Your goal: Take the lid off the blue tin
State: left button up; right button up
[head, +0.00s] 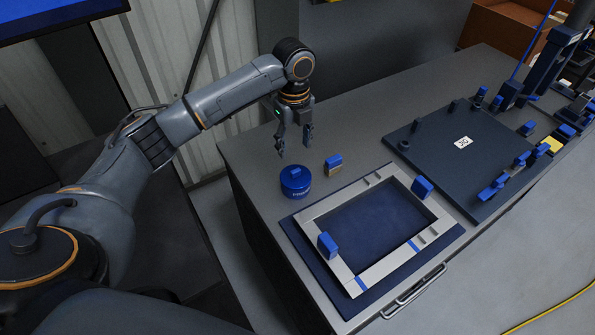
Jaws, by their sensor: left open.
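The blue tin (295,188) stands upright near the left end of the grey workbench. Its blue lid (294,174) sits on top, with a small raised knob in the middle. My left gripper (295,148) points down above the tin, a little behind it. Its two fingers are apart with nothing between them, and they appear clear of the lid. My right gripper does not show.
A grey frame (345,281) with blue blocks lies on a blue mat (340,302) in front. A dark plate (440,150) with blue clamps lies to the right. Bare bench (350,115) lies behind.

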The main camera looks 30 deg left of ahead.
aim_at(296, 170)
pick_arm(q)
notch_tip(296, 170, down, 4)
jog(key=shift+r, duration=0.1)
jog(key=shift+f, duration=0.25)
notch_tip(296, 170, down, 4)
jog(key=shift+d+f+p, duration=0.1)
jog(key=shift+p, duration=0.8)
jog(key=shift+f, duration=0.5)
jog(key=shift+c, duration=0.2)
jog(key=c, duration=1)
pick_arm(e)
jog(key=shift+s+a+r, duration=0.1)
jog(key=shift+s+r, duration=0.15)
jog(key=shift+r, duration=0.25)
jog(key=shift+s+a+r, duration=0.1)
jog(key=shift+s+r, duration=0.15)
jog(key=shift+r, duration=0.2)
